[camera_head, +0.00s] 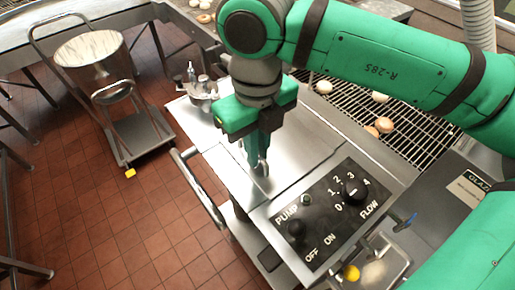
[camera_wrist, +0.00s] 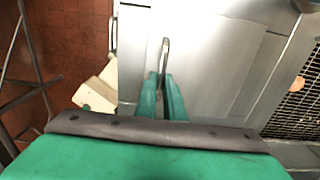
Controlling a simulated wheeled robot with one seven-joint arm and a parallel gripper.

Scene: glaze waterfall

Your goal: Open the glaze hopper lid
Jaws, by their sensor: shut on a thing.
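The glaze hopper lid (camera_head: 232,170) is a flat stainless panel on top of the machine, and it looks to lie flat. It also shows in the wrist view (camera_wrist: 215,65). A slim metal bar handle (camera_wrist: 164,50) stands on it. My gripper (camera_head: 256,162) reaches down to the lid from above, with its green fingers shut on the handle. In the wrist view the fingertips (camera_wrist: 162,78) sit one on each side of the handle's near end. The gripper hides part of the lid in the head view.
A black control panel (camera_head: 327,212) with pump and flow knobs lies in front of the lid. A wire mesh conveyor (camera_head: 415,135) with several doughnuts is at the right. A rail (camera_head: 198,188) runs along the left edge. A cart with a bucket (camera_head: 97,65) stands on the tiled floor.

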